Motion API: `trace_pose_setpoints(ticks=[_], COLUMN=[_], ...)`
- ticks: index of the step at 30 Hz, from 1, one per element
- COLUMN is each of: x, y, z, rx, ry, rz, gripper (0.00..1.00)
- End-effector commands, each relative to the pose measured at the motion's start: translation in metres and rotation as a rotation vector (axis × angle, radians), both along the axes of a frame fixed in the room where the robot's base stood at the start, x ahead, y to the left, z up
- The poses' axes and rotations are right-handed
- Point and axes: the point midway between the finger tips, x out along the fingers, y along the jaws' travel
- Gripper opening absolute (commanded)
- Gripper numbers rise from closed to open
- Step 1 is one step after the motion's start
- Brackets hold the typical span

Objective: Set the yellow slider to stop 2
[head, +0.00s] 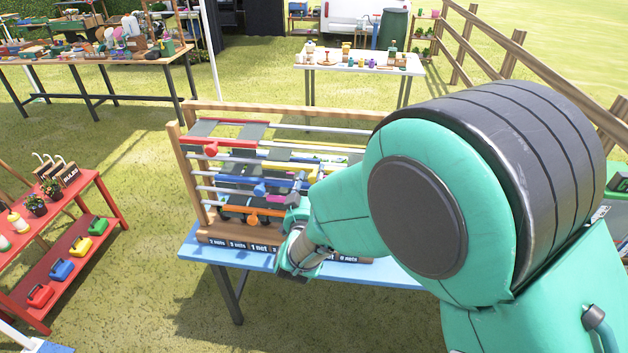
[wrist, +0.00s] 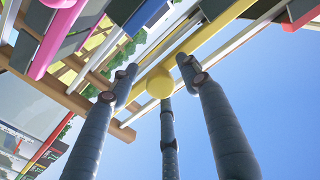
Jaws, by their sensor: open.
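The yellow slider (wrist: 184,46) is a long yellow bar on a rail, seen close in the wrist view. Its round yellow knob (wrist: 160,82) faces me. In the head view the yellow slider (head: 290,167) is mostly hidden behind my arm and gripper. My gripper (wrist: 161,76) is open, with its three dark fingers spread around the knob. I cannot tell whether any finger touches it. In the head view my gripper (head: 298,188) is in front of the wooden rack (head: 190,192).
The rack holds a red slider (head: 238,145), a blue slider (head: 232,182) and an orange slider (head: 250,212) on parallel metal rails. Net-count labels (head: 258,248) line its base on the blue table (head: 208,250). A red shelf (head: 75,255) stands left.

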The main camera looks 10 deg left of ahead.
Motion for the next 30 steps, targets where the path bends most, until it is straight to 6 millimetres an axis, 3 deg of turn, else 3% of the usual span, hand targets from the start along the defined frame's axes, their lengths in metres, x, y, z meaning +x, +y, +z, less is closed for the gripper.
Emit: trace_pose_setpoints(ticks=[11,18,30], x=[0.003,0.003,0.003], y=[0.000,0.000,0.012], z=[0.000,0.000,0.000], rx=[0.000,0.000,0.001], ry=[0.000,0.000,0.000], rz=[0.001,0.001,0.002], gripper=[0.47,0.01,0.00])
